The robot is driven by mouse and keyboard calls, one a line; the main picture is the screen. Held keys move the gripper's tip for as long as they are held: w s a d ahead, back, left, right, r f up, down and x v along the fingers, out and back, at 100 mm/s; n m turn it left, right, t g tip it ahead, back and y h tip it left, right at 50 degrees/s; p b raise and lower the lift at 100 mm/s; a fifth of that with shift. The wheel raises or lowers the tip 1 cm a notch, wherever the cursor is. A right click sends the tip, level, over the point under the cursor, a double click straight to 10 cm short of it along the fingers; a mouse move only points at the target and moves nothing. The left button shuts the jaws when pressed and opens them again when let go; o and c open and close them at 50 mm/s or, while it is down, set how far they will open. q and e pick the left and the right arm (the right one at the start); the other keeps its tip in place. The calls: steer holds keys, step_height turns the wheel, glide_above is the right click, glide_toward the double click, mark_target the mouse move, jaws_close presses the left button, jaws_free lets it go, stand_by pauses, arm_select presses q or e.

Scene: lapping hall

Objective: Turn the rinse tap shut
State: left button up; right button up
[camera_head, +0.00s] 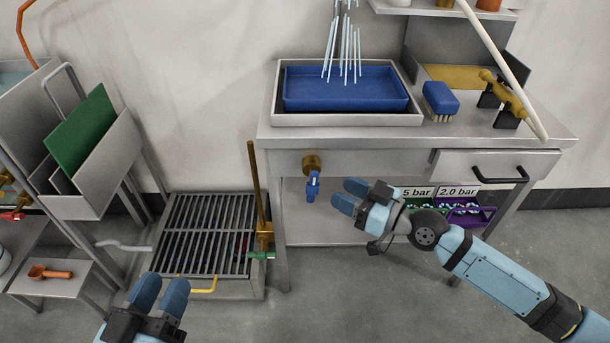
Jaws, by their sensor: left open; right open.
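The tap (312,166) on the front of the steel bench has a brass body and a blue handle (313,186) that hangs down. I take it as the rinse tap. Thin streams of water (343,50) fall from above into a blue tray (345,103) on the bench. My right gripper (351,196) is open and empty, just right of the blue handle and apart from it in the picture. My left gripper (160,289) is open and empty at the bottom left, in front of the floor grate.
A brass pipe with a green-handled valve (262,255) stands left of the bench by the floor grate (205,235). A drawer (495,165) with a black handle and a purple crate (470,214) are to the right. A brush (440,100) lies on the bench.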

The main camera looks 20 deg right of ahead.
mark_target(312, 187)
steer(key=x, duration=1)
steer(key=shift+c, duration=0.2)
